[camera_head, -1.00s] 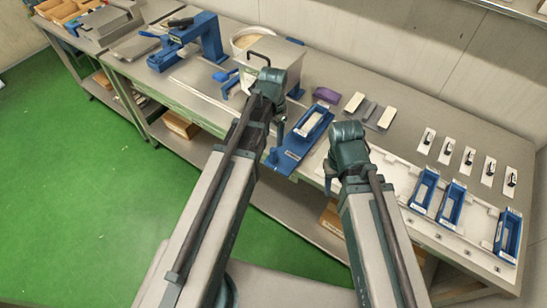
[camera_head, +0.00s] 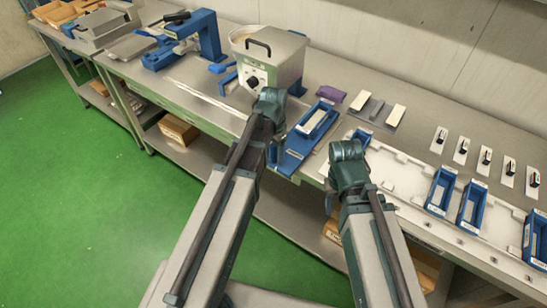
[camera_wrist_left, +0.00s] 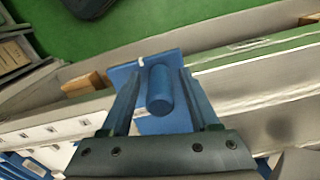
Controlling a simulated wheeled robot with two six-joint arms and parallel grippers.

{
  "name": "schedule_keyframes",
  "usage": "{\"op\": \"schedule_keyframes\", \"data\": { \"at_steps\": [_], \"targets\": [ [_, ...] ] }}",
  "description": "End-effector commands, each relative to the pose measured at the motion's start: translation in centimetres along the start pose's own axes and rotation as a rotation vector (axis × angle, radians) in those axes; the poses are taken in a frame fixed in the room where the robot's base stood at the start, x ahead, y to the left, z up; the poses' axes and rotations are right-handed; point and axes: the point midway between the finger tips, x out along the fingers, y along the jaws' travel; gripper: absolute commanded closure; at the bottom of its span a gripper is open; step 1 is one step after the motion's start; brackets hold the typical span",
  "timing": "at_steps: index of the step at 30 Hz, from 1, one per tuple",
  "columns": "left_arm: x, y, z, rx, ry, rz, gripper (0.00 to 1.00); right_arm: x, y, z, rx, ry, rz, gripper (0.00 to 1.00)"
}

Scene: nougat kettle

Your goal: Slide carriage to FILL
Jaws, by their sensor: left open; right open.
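The blue carriage (camera_head: 297,158) lies at the front of the bench, right of the kettle (camera_head: 285,60), and bears a blue tray (camera_head: 321,118) with a pale block in it. The carriage's upright blue post handle shows in the left wrist view (camera_wrist_left: 160,92). My left gripper (camera_wrist_left: 158,75) is open, with its fingers on either side of the post and visible gaps. In the head view my left arm (camera_head: 225,210) partly covers the handle. My right gripper (camera_head: 332,200) hangs open and empty in front of the white board. I cannot read a FILL mark.
A long pale track (camera_head: 203,98) runs along the bench front left of the carriage. A blue press frame (camera_head: 208,35) stands at the far left. Right of the carriage are a purple item (camera_head: 331,94), pale bars (camera_head: 396,114) and several blue trays (camera_head: 441,190).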

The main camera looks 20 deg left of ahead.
Motion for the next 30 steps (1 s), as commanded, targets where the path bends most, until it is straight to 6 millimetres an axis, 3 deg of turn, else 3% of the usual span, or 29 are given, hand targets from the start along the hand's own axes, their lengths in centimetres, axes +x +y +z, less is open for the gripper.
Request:
{"op": "schedule_keyframes", "data": {
  "at_steps": [6, 15, 17, 30],
  "targets": [
    [-0.05, 0.00, 0.00, 0.000, 0.000, 0.000, 0.38, -0.05, 0.01, 0.00, 0.000, 0.000, 0.000, 0.50],
    [-0.04, 0.00, 0.00, 0.000, 0.000, 0.000, 0.92, -0.04, 0.01, 0.00, 0.000, 0.000, 0.000, 0.50],
    [-0.04, 0.00, 0.00, 0.000, 0.000, 0.000, 1.00, -0.04, 0.00, 0.00, 0.000, 0.000, 0.000, 0.50],
    [-0.04, 0.00, 0.00, 0.000, 0.000, 0.000, 1.00, -0.04, 0.00, 0.00, 0.000, 0.000, 0.000, 0.50]
  ]
}}
